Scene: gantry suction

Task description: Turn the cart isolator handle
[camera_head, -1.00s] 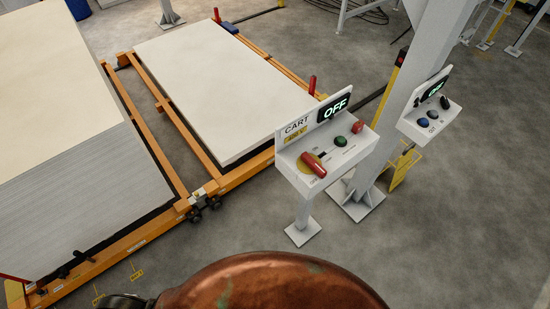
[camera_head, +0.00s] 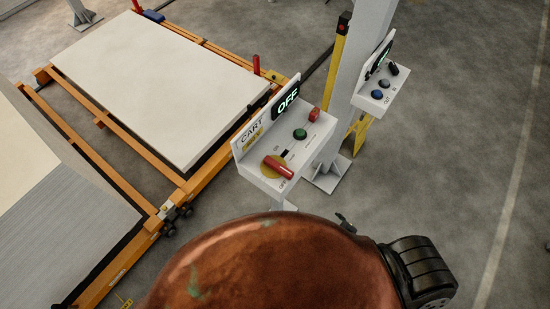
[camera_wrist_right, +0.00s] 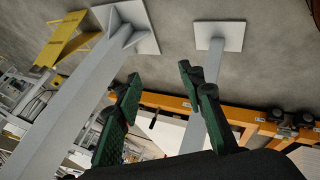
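The cart control box (camera_head: 258,175) stands on a post in the head view, with its display (camera_head: 286,101) reading OFF. Its red isolator handle (camera_head: 279,168) lies across a yellow disc, slanting down to the right. A green button (camera_head: 300,134) and a red part (camera_head: 314,115) sit farther up the panel. My right gripper's green-padded fingers are spread and empty in the wrist view (camera_wrist_right: 163,110); the box's panel and handle are not visible between them. In the head view only a small dark tip, possibly of this gripper, shows (camera_head: 346,222), apart from the handle. My left gripper is not in view.
A second control box (camera_head: 382,96) is on the thick grey column (camera_head: 350,90), right of the cart box. Orange cart rails (camera_head: 105,120) and a pale board stack (camera_head: 160,85) lie behind and left. Open floor (camera_head: 470,130) is at right.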

